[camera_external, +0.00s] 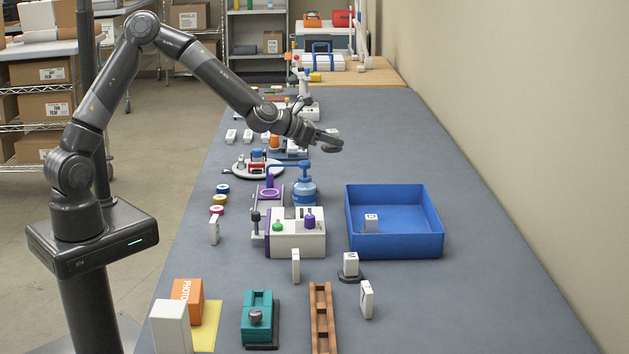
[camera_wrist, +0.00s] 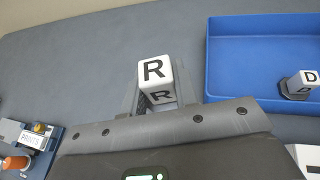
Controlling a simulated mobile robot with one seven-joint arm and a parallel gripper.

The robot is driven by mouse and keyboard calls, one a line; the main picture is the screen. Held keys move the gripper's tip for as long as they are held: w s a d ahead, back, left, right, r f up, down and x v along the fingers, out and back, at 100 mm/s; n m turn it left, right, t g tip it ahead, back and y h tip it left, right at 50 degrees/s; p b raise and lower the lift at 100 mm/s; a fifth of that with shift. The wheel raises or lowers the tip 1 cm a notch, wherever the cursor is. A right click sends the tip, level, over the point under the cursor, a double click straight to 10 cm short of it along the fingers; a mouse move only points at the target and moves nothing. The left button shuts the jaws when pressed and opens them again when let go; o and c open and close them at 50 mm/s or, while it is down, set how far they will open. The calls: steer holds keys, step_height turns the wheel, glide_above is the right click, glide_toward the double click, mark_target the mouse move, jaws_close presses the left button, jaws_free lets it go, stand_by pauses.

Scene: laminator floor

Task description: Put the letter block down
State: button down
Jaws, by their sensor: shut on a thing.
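My gripper (camera_external: 331,143) is stretched out over the far part of the grey table, beyond the blue tray (camera_external: 437,222). In the external view the block (camera_external: 333,132) shows only as a small white patch at the gripper.
The blue tray wall (camera_wrist: 207,62) is right of the held block; a D block (camera_wrist: 309,77) is inside the tray. Devices, including a blue one (camera_wrist: 33,138), crowd the left. Another letter block (camera_external: 351,263) stands in front of the tray. The grey surface (camera_external: 400,140) behind the tray is clear.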

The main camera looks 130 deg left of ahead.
steer(key=s+a+r+n+g+y, duration=0.1)
steer(key=s+a, duration=0.3)
steer(key=s, duration=0.1)
glide_above(331, 175)
steer(key=shift+n, duration=0.3)
steer(key=f, duration=1.1)
steer(key=shift+w+d+f, duration=0.2)
steer(key=shift+f, duration=0.05)
steer(key=shift+s+a+f, duration=0.1)
steer(key=shift+f, duration=1.95)
steer(key=shift+f, duration=0.1)
steer(key=c, duration=1.1)
jaws_free()
